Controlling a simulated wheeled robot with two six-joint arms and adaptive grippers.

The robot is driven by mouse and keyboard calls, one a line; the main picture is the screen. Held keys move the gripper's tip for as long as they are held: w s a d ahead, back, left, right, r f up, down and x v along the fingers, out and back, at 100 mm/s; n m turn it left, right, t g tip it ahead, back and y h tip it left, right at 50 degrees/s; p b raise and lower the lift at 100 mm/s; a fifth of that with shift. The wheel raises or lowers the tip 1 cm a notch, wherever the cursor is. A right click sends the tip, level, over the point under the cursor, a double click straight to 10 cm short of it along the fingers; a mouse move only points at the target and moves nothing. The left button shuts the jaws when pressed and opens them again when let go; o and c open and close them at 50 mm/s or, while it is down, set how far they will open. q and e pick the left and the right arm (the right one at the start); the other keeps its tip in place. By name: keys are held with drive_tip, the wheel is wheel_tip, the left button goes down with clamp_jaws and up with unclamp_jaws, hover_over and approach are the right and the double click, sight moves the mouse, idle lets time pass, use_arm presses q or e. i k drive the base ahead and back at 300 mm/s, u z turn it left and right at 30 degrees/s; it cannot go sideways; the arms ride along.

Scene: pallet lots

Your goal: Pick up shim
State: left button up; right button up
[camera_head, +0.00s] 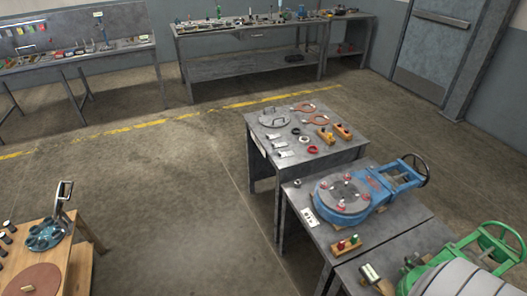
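No piece is clearly recognisable as the shim at this size. The grey metal table (258,133) in the middle holds small flat pale pieces with dark ends, including one (278,142) and another (284,154) along its left side. Two orange rings with tabs, one at the back (303,107) and one in front of it (315,120), lie near a round grey plate with a handle (272,118). Small dark rings (296,131) and a red ring (313,149) lie in front. Neither of my grippers is in view.
A nearer metal table (405,213) bears a blue valve (372,184) with a handwheel. A green-wheeled assembly (490,248) stands at lower right. A wooden table (62,260) is at lower left. Benches line the back wall. Concrete floor (170,190) between is clear.

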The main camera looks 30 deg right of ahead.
sight(281, 155)
drive_tip(key=u, duration=0.35)
drive_tip(key=i, duration=2.6)
drive_tip(key=z, duration=1.65)
drive_tip(key=i, duration=0.8)
drive_tip(key=z, duration=0.75)
